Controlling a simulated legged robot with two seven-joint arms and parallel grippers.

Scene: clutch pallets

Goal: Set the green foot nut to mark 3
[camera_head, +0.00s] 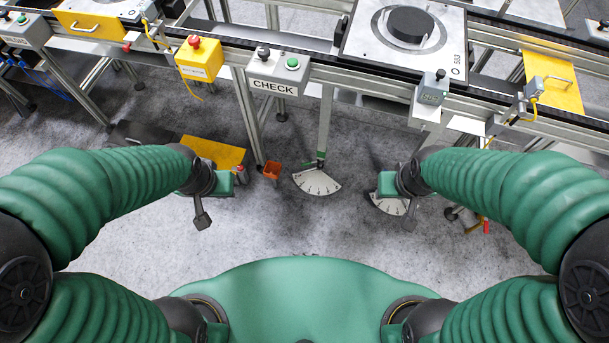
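A small green part (320,155), which looks like the green foot nut, sits low on a metal leg of the conveyor frame. Just below it, a white fan-shaped scale plate (317,182) with black marks lies near the floor. The mark numbers and the nut's setting are too small to read. My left gripper (202,221) hangs in free air, left of the nut and nearer to me. My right gripper (409,223) hangs to the right of the nut, also apart from it. Both show as narrow dark finger shapes, and I see no object in them.
A second scale plate (388,204) is partly hidden behind my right gripper. A red part (486,226) is farther right. The CHECK box (278,74) and conveyor (400,85) edge overhang above.

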